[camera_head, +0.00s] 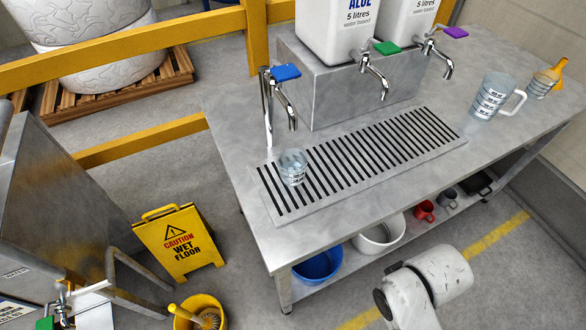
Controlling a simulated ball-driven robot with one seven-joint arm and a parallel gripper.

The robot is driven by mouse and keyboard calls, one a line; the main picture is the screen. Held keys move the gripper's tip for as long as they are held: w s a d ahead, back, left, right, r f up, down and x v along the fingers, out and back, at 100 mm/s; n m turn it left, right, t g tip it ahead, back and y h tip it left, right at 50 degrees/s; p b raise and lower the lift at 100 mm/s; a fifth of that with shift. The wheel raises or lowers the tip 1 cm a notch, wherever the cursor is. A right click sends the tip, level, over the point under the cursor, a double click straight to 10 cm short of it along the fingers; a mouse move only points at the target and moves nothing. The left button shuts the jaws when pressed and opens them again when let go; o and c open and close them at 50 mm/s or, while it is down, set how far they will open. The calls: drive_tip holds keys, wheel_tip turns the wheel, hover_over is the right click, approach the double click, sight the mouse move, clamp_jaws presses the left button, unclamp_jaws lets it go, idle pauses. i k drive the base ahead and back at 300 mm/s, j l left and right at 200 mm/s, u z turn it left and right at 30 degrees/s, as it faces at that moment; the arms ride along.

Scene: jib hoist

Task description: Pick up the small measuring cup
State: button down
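A small clear measuring cup (292,167) with dark printed markings stands upright on the slotted drain grate (370,150), near its left end. It is a little in front of the tap (268,105) with the blue handle. A larger clear measuring jug (490,97) with a handle stands at the right of the steel table (330,225). Another small clear marked vessel (541,84) stands farther right, beside a yellow-orange funnel-like piece (557,69). A white link of my arm shows at the lower right, apart from the cup. My gripper is outside the picture.
Two white containers (335,28) with taps stand on a steel block (340,95) behind the grate. A blue bucket (318,263), a white bucket (380,235) and a red mug (424,211) sit under the table. A wet-floor sign (178,243) and yellow bucket (200,313) stand left.

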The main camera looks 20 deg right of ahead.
sight(291, 178)
drive_tip(key=i+j+u, duration=0.1)
drive_tip(key=u, duration=0.3)
drive_tip(key=j+u, duration=0.15)
drive_tip(key=u, duration=0.2)
drive_tip(key=i+u, duration=0.2)
drive_tip(key=u, duration=0.2)
drive_tip(key=i+j+u, duration=0.1)
drive_tip(key=u, duration=0.3)
drive_tip(key=i+z, duration=0.15)
drive_tip(key=z, duration=0.2)
drive_tip(key=i+j+z, duration=0.1)
drive_tip(key=z, duration=0.25)
drive_tip(key=i+j+z, duration=0.1)
drive_tip(key=z, duration=0.3)
drive_tip(key=i, duration=0.1)
